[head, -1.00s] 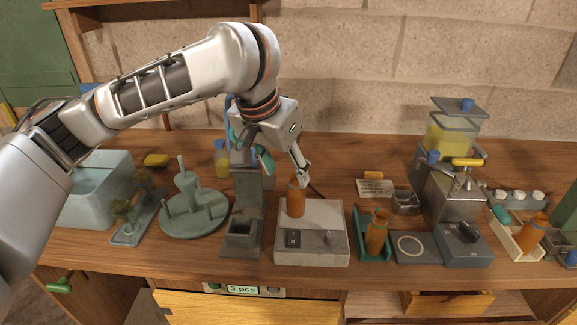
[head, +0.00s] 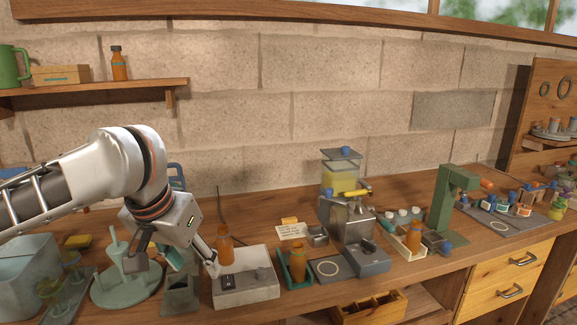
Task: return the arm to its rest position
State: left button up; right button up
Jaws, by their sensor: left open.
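My left arm comes in from the left, and its gripper (head: 175,266) is open and empty. Its fingers point down, spread apart, over the left part of the bench. One fingertip shows just left of an orange bottle (head: 225,246), with a small gap in the picture; depth between them is hard to tell. The bottle stands upright on a pale box-shaped device (head: 252,290) with a dark switch. The gripper partly covers a grey-green stand (head: 180,298) and a round green base (head: 115,293). My right gripper is not in view.
A green tray with an orange bottle (head: 298,262) stands right of the device. Further right are a metal machine with a yellow-filled tank (head: 345,180) and a green press (head: 452,205). A wooden shelf (head: 100,90) hangs above the arm. Open air lies before the wall.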

pick_arm(q)
jog(key=d+f+m+t+h, duration=0.1)
jog(key=d+f+h, duration=0.3)
jog(key=d+f, duration=0.55)
jog(key=d+f+t+h, duration=0.1)
jog(key=d+f+h, duration=0.4)
jog(key=f, duration=0.7)
jog(key=s+a+f+n+t+y, duration=0.1)
jog(key=s+a+f+t+y, duration=0.15)
jog(key=f, duration=0.35)
jog(key=s+a+f+t+y, duration=0.1)
jog(key=s+a+f, duration=0.1)
jog(key=a+f, duration=0.3)
jog(key=s+a+f+m+y, duration=0.1)
jog(key=s+a+f+y, duration=0.1)
jog(key=s+a+f, duration=0.2)
jog(key=s+a+f+y, duration=0.2)
jog(key=s+a+f, duration=0.3)
jog(key=s, duration=0.5)
notch_tip(320, 180, down, 3)
jog(key=shift+a+r+m+t, duration=0.1)
jog(key=shift+a+m+t, duration=0.15)
jog(key=shift+m+t, duration=0.15)
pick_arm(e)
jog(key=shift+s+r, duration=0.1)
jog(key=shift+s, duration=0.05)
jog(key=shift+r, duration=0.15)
